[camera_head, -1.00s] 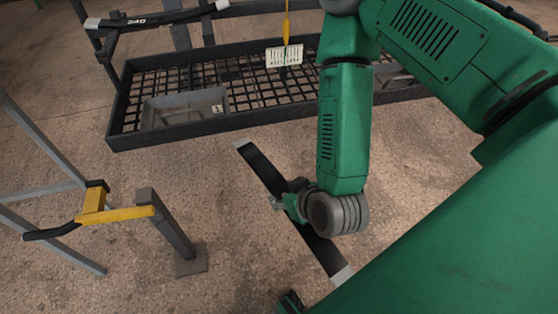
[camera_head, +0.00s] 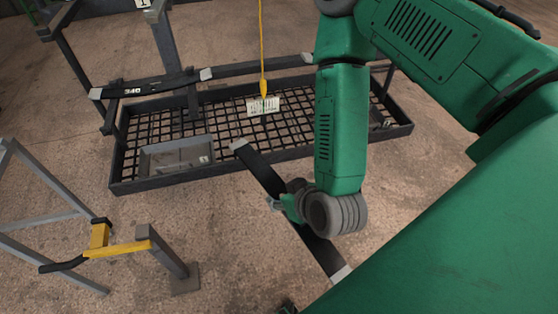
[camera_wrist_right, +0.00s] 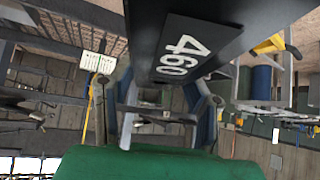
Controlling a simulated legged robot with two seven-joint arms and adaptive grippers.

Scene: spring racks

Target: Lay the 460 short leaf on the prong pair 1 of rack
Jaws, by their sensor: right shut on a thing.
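My right gripper (camera_head: 282,203) is shut on the 460 short leaf (camera_head: 262,172), a dark flat strip with pale ends. The leaf runs diagonally in the head view, with its far end overlapping the front edge of the rack's basket in the picture. In the right wrist view the white 460 marking (camera_wrist_right: 183,55) shows on the leaf, close to the jaws. The dark rack (camera_head: 245,166) stands ahead, with a label 1 (camera_head: 143,3) on an upright at the top edge. A leaf marked 340 (camera_head: 150,86) lies across its left side. My left gripper is out of view.
The rack's mesh basket holds a grey tray (camera_head: 177,155). A yellow cord with a white tag (camera_head: 263,106) hangs over it. A grey stand with a yellow bar (camera_head: 118,248) is at the left. Floor between stand and leaf is clear.

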